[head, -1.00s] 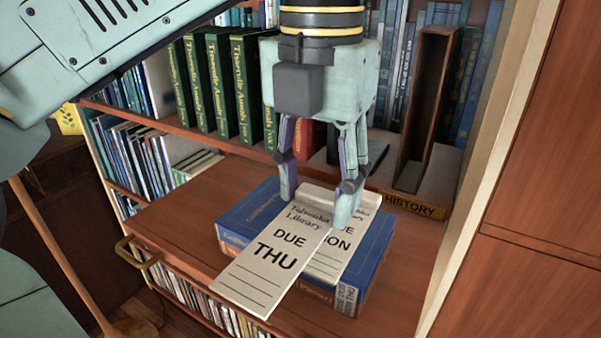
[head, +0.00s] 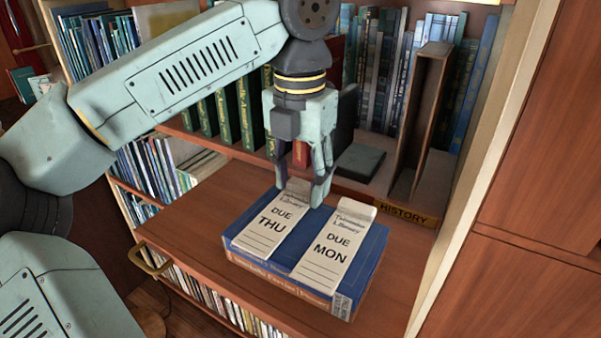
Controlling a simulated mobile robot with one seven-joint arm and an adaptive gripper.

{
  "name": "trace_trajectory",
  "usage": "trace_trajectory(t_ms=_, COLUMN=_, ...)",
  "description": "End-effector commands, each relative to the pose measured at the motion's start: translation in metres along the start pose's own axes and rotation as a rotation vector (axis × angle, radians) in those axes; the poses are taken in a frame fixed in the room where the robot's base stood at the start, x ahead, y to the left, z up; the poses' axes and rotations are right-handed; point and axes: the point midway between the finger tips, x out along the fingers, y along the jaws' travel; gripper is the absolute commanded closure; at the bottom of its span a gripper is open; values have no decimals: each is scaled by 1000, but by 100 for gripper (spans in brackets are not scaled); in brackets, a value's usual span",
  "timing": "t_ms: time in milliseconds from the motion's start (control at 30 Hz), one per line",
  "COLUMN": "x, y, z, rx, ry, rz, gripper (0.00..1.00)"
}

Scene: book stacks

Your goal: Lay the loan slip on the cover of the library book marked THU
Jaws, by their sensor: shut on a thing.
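The loan slip marked DUE THU (head: 268,230) is a long pale card with black print. My gripper (head: 300,190) points down and is shut on its far end. The slip lies along the left part of the blue library book (head: 297,243), over its cover; I cannot tell whether its whole length touches the cover. A second pale slip marked DUE MON (head: 333,248) lies on the right part of the same cover, beside the first with a blue gap between. My fingers hide some of the THU slip's far end.
The book lies on a wooden ledge (head: 195,235) with a brass handle (head: 152,262) at its left. Behind are shelved green volumes (head: 228,115), an upright wooden holder (head: 425,115) and a HISTORY label (head: 405,216). The ledge left of the book is clear.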

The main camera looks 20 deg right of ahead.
Motion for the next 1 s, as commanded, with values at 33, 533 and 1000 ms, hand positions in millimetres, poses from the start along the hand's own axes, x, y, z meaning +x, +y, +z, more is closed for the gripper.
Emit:
trace_trajectory(t_ms=33, x=0, y=0, z=0, rx=0, ry=0, rz=0, gripper=66)
trace_trajectory(t_ms=533, x=3, y=0, z=0, rx=0, ry=0, rz=0, gripper=37)
trace_trajectory(t_ms=1000, x=-9, y=0, z=0, rx=-2, ry=-1, rz=2, gripper=35)
